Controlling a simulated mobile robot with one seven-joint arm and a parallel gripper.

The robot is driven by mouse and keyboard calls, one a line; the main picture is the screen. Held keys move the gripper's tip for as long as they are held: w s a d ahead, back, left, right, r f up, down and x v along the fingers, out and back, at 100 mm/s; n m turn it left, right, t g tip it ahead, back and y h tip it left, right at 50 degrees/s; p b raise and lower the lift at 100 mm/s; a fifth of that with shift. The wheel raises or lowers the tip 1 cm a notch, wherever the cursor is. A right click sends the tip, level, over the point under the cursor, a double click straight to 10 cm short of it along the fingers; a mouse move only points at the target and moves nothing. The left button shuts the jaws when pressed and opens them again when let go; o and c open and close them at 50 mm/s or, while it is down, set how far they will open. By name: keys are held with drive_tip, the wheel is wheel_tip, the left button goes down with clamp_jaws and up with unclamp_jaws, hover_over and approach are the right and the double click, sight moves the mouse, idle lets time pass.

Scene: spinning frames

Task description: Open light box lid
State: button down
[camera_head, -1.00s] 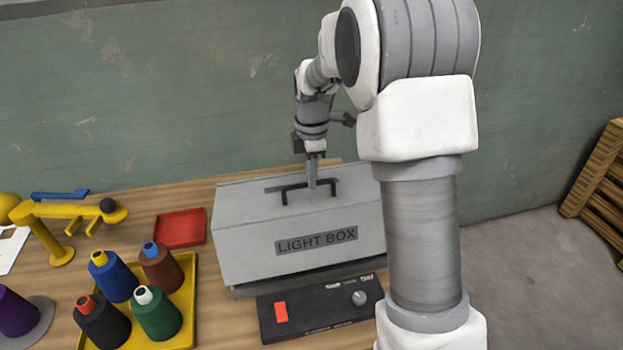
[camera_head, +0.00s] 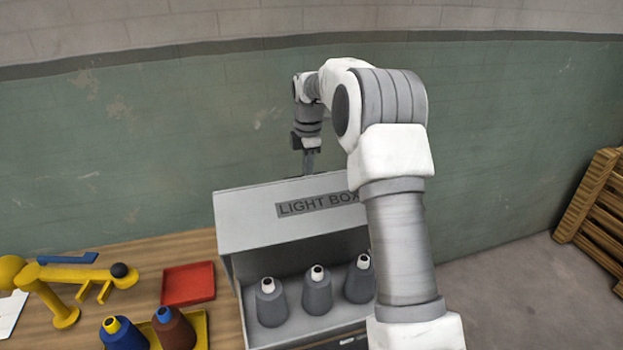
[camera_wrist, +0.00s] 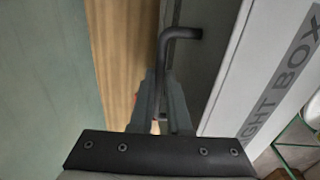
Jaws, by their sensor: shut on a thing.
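The grey light box lid (camera_head: 250,219), marked "LIGHT BOX", is tilted up and the front of the box is open. Inside stand grey cones with white tops, including one (camera_head: 271,303) at the left; three show. My gripper (camera_head: 309,170) is behind the lid's upper edge in the head view. In the wrist view my gripper (camera_wrist: 160,115) is shut on the lid's black bar handle (camera_wrist: 183,33). In the head view the handle is hidden behind the lid.
A red tray (camera_head: 188,284), a yellow stand (camera_head: 65,275) and a yellow tray (camera_head: 202,330) with coloured cones lie left of the box on the wooden table. A green wall is close behind. A wooden pallet (camera_head: 598,210) stands at the far right.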

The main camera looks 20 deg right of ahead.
drive_tip(key=w+f, duration=0.1)
drive_tip(key=w, duration=0.6)
drive_tip(key=shift+f, duration=0.25)
drive_tip(key=shift+w+r, duration=0.1)
drive_tip(key=shift+w, duration=0.15)
idle(0.4)
drive_tip(key=c, duration=0.9)
unclamp_jaws()
drive_tip(key=shift+w+f, duration=0.3)
drive_tip(key=shift+w, duration=0.15)
drive_tip(key=shift+s+r, duration=0.1)
drive_tip(key=shift+r, duration=0.05)
drive_tip(key=shift+r, duration=0.15)
